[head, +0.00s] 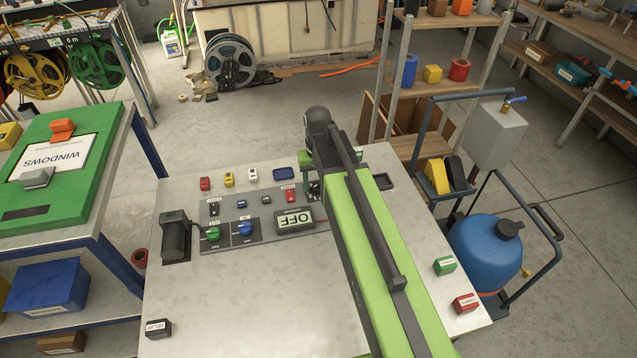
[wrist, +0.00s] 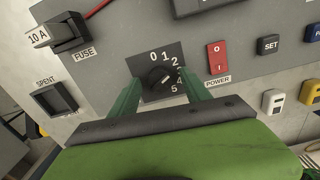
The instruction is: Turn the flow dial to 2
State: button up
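The flow dial is a black knob (wrist: 160,76) on a dark square plate, with white numbers 0 to 5 curving over its top and right side. A small pale mark shows on the knob; I cannot tell surely which number it points at. My gripper (wrist: 162,80) is open in the wrist view, its two green fingers on the left and right of the knob with gaps to it. I cannot tell whether the tips are level with the knob. In the head view my arm hides the dial and most of the gripper.
A red POWER rocker (wrist: 217,58) and SET button (wrist: 268,45) are right of the dial; a 10 A fuse (wrist: 65,33) and SPENT slot (wrist: 55,100) are left. The bench (head: 240,300) also carries an OFF display (head: 294,219) and green and blue knobs.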

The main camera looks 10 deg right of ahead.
aim_at(318, 184)
notch_tip(318, 184, up, 18)
jog(key=p, duration=1.7)
jog(key=shift+f, duration=0.25)
jog(key=s+f+b, duration=0.5)
jog(key=s+f, duration=0.1)
jog(key=s, duration=0.3)
jog(key=shift+s+n+b, duration=0.35)
jog(key=shift+n, duration=0.05)
